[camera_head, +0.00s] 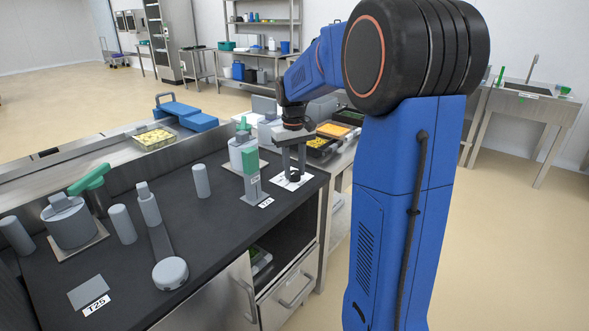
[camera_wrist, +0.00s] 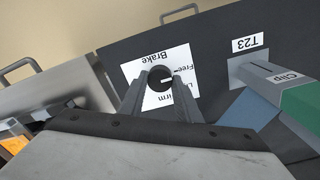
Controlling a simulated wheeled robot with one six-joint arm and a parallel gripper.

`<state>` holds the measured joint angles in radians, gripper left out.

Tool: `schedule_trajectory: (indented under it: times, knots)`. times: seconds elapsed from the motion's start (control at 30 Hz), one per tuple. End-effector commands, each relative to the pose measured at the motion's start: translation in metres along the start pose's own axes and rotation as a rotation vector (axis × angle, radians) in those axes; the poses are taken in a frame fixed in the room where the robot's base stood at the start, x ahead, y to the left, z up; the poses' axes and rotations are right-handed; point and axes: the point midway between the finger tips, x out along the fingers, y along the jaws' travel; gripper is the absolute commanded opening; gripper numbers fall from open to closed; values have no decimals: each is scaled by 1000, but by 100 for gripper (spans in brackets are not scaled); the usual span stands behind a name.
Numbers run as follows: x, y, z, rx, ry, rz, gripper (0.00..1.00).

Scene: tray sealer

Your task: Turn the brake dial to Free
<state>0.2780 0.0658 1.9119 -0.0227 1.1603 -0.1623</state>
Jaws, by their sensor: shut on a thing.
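The brake dial (camera_wrist: 159,74) is a small round black knob on a white label card (camera_wrist: 185,55). The card reads Brake, Free, Firm and a partly hidden word starting with L, all upside down in the wrist view. A white mark on the dial points right, toward the word column; I cannot tell exactly which word it meets. My gripper (camera_wrist: 160,80) is shut on the dial, with one finger on each side. In the head view my gripper (camera_head: 293,174) reaches down to the white card (camera_head: 284,183) at the counter's right end; the dial is hidden there.
A grey and green clip fixture (camera_head: 251,178) labelled T23 stands close beside my gripper. The dark counter (camera_head: 215,235) also carries grey cylinders, a lever and a T25 plate (camera_head: 88,291). Trays of food (camera_head: 333,130) stand behind, to the right.

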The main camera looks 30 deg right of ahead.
Motion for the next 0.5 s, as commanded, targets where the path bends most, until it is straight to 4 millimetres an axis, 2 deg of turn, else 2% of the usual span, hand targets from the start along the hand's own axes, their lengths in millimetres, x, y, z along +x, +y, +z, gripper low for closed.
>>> schedule_trajectory:
  times: [0.27, 0.3, 0.33, 0.5]
  knots:
    - [-1, 0, 0, 0, 1, 1, 8]
    - [-1, 0, 0, 0, 1, 1, 40]
    - [-1, 0, 0, 0, 1, 1, 47]
    - [0, 0, 0, 0, 1, 1, 49]
